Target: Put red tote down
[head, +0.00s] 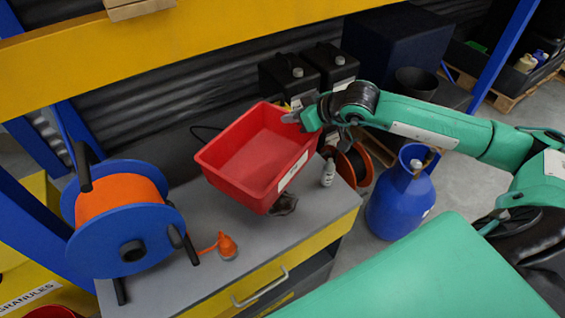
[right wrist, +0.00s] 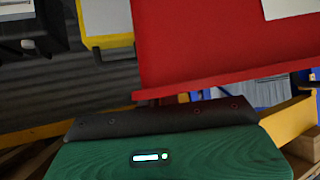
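The red tote (head: 243,172) is an empty, open-topped bin with a white label on its right side. In the head view it hangs tilted over the grey bench top (head: 305,226), and seems to be clear of it. My right gripper (head: 298,116) is at the tote's far right corner and appears shut on its rim; the fingertips are partly hidden. In the right wrist view the tote's red wall (right wrist: 210,45) fills the upper right, close to the gripper. My left gripper is not in view.
A blue reel with orange hose (head: 122,212) and an orange fitting (head: 227,246) stand on the bench's left. A dark crumpled item (head: 284,204) lies beneath the tote. A small spray bottle (head: 328,170) is right of it. A blue gas cylinder (head: 400,195) stands beyond the bench.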

